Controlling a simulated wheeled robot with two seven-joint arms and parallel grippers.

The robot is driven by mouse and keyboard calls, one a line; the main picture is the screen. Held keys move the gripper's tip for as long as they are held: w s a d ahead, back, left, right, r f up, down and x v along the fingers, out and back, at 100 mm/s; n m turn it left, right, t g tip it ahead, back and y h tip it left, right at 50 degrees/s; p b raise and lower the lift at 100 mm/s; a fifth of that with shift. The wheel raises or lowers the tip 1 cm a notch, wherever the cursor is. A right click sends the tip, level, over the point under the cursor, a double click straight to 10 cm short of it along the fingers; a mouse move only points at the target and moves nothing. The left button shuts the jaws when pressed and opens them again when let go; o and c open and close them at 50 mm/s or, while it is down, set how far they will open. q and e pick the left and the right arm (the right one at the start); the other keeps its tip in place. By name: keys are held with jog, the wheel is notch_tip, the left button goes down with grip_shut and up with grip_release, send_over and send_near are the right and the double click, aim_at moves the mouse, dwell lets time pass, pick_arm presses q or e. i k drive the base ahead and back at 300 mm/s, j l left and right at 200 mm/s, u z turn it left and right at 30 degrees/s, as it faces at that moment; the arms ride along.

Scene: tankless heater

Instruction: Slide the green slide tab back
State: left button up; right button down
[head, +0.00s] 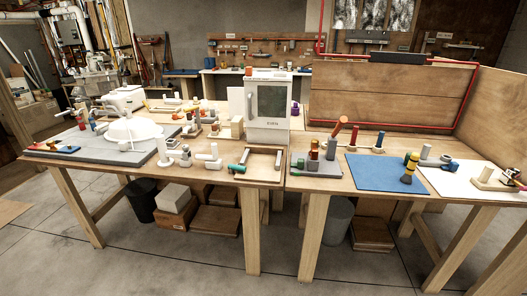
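A small green piece (237,168) lies at the left end of a low wooden frame (278,165), close to the front edge of the left table. It looks like the green slide tab, but it is too small to be sure and I cannot tell how far along the frame it sits. Neither of my grippers shows in the head view.
A white cabinet with a window (267,108) stands behind the frame. White pipe fittings (207,157) lie to its left. A grey block with upright coloured parts (319,165) and a blue mat (386,172) are on the right table. Floor in front is clear.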

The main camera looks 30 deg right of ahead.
aim_at(301, 164)
jog(key=z, duration=1.4)
